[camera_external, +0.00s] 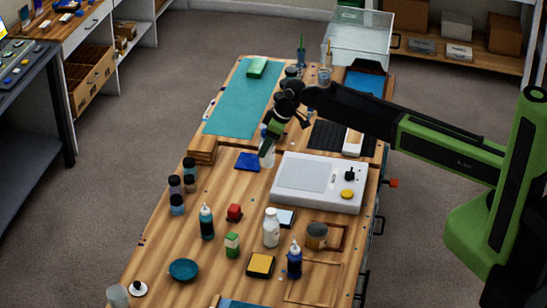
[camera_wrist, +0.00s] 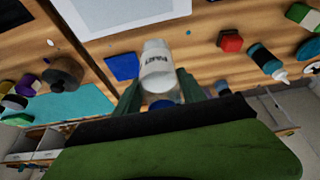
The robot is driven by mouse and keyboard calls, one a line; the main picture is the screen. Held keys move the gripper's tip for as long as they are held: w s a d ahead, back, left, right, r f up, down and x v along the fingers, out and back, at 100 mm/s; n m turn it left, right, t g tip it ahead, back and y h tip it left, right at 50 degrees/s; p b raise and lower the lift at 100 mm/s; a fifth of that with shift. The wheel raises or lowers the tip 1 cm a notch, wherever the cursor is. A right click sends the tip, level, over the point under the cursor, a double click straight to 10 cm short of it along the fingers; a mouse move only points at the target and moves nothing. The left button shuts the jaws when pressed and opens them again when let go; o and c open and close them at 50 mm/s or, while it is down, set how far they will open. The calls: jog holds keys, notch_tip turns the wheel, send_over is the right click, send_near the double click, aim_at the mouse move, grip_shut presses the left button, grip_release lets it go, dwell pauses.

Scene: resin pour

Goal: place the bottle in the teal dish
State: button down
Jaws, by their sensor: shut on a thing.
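My gripper (camera_external: 270,148) is shut on a white bottle (camera_wrist: 158,68) with dark lettering and a blue end. The bottle sits between the two green fingers in the wrist view. In the outside view the held bottle (camera_external: 268,158) hangs above the bench, left of the grey scale, and is partly hidden by the fingers. The teal dish (camera_external: 184,270) is a small round bowl at the front left of the bench, well apart from my gripper. It looks empty.
Between gripper and dish stand a teal bottle (camera_external: 206,224), a red block (camera_external: 234,212), a green-and-white block (camera_external: 232,244) and several dark-capped jars (camera_external: 176,190). A white bottle (camera_external: 271,230) and a blue bottle (camera_external: 294,262) stand to the right. Bare wood surrounds the dish.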

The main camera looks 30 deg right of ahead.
jog(key=d, duration=0.1)
jog(key=d+r+p, duration=0.1)
jog(key=shift+d+r, duration=0.3)
jog(key=shift+d, duration=0.1)
